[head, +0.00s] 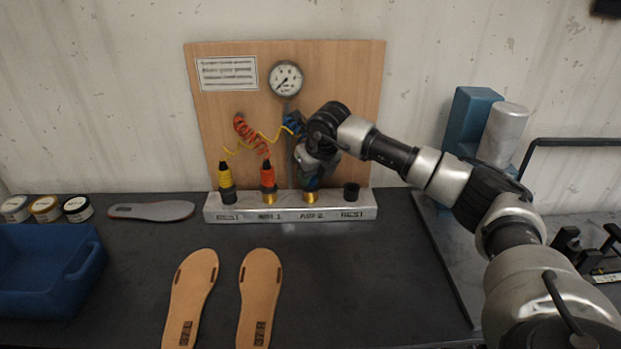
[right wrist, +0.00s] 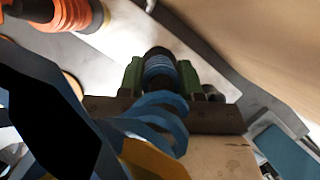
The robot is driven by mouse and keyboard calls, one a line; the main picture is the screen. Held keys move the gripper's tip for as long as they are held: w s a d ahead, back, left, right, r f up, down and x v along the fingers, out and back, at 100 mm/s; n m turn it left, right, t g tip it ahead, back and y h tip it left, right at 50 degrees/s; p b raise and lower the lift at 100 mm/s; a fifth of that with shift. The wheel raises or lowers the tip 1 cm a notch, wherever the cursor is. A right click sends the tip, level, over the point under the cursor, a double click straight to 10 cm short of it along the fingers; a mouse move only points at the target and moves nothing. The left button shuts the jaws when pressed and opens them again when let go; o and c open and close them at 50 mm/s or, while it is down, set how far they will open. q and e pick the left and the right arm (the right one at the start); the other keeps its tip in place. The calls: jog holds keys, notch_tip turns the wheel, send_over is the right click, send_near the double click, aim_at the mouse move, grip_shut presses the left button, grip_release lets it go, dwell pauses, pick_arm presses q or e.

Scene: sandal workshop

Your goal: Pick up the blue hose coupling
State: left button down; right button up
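The blue hose coupling (head: 311,184) stands upright on the brass fitting marked AIR 2. Its upper part is hidden by my right gripper (head: 314,168), which reaches it from above and the right. In the right wrist view the blue ribbed coupling (right wrist: 160,70) lies between the green finger pads of the right gripper (right wrist: 160,76). The pads are close against both its sides, and the gripper looks shut on it. Blue hose coils (right wrist: 155,115) hang in front of it in that view. My left gripper is not in view.
The orange coupling (head: 267,175) stands on AIR 1, the yellow one (head: 226,178) at the left REST. The right REST holder (head: 351,192) is empty. A wooden board with a gauge (head: 286,79) stands behind. Two tan soles (head: 190,290) (head: 260,290) and a blue bin (head: 85,270) lie in front.

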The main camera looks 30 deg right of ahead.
jog(key=shift+c, duration=1.4)
jog(key=shift+r, duration=0.15)
